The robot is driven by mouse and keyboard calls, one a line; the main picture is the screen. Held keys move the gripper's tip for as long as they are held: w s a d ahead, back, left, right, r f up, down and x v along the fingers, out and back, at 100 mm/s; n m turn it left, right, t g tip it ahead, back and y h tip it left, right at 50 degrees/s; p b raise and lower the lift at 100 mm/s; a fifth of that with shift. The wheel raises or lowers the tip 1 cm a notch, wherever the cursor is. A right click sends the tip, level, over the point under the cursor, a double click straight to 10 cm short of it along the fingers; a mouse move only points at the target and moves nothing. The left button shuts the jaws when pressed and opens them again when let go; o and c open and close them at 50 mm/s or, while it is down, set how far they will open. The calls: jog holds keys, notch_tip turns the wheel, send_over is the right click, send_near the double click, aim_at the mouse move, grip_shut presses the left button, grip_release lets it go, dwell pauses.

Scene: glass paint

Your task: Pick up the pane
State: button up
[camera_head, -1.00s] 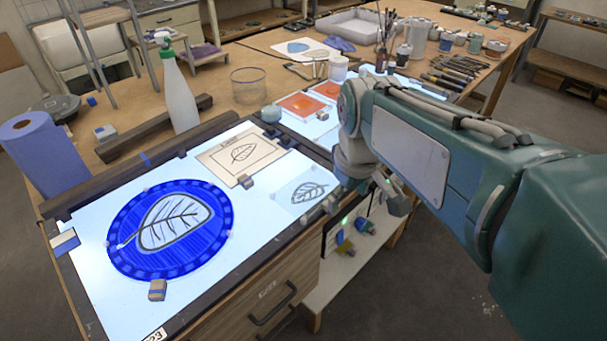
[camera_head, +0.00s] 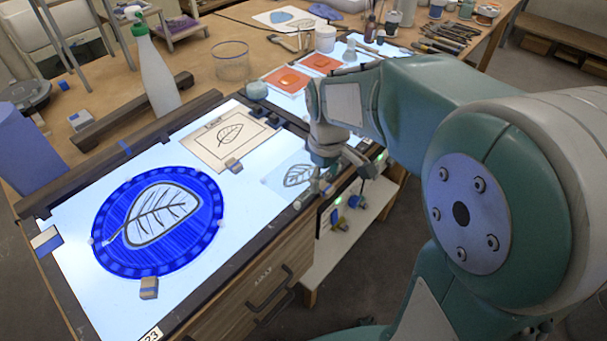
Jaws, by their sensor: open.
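A small clear square pane with a dark leaf drawing (camera_head: 290,177) lies flat on the lit light table (camera_head: 75,235), near its right front edge. A large round blue pane with a pale leaf (camera_head: 190,240) lies on the left part of the same table. My gripper (camera_head: 318,190) is open at the light table's front edge, just right of the small pane. Its fingers are small and partly hidden by the wrist, so I cannot tell whether they touch the pane.
Orange panes (camera_head: 287,80) lie farther back. A drawer (camera_head: 265,285) is below.

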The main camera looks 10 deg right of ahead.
jog(key=shift+f, duration=1.25)
grip_shut()
